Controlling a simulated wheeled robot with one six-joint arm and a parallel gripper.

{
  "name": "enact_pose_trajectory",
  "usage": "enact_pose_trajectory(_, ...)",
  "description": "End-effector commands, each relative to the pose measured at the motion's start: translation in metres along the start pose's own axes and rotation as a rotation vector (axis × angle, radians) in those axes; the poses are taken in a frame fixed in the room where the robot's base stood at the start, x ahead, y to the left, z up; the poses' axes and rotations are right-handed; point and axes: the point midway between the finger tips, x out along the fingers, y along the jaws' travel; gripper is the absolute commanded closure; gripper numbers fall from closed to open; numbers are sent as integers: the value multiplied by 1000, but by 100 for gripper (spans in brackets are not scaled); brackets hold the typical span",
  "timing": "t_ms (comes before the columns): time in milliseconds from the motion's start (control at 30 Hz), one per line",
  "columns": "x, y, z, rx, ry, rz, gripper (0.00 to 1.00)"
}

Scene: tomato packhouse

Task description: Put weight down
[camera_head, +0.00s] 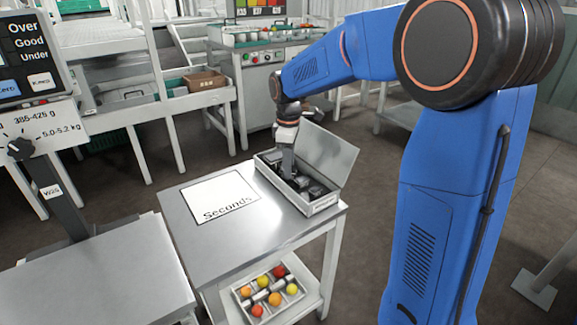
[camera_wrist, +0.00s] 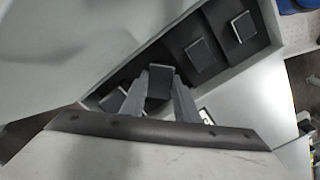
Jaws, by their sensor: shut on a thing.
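The weight (camera_wrist: 159,80) is a dark block with a light edge, held between the two fingers of my gripper (camera_wrist: 160,92) in the wrist view. In the head view my gripper (camera_head: 288,160) points down into the open weight box (camera_head: 325,205) on the steel table. The box is grey with its lid raised on the right side. Other dark weights (camera_head: 317,190) sit in the box, and they show in the wrist view too (camera_wrist: 201,55). Whether the held weight touches the box floor cannot be told.
The table (camera_head: 255,240) also bears a white "Seconds" sheet (camera_head: 221,196) left of the box. A tray of tomatoes (camera_head: 245,300) is on the shelf below. A scale display (camera_head: 30,55) and a bare steel surface (camera_head: 100,275) are at left. The raised lid (camera_head: 325,152) stands close to my gripper.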

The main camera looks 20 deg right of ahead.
Motion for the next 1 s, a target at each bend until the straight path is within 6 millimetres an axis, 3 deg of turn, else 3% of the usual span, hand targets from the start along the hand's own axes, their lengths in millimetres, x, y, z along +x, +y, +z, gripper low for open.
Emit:
enact_pose_trajectory(267,1,0,0,0,1,1,100)
enact_pose_trajectory(300,2,0,0,0,0,1,70)
enact_pose_trajectory(367,2,0,0,0,1,1,55)
enact_pose_trajectory(400,2,0,0,0,1,1,53)
enact_pose_trajectory(767,-4,0,0,0,1,2,53)
enact_pose_trajectory(1000,-40,1,0,0,3,4,53)
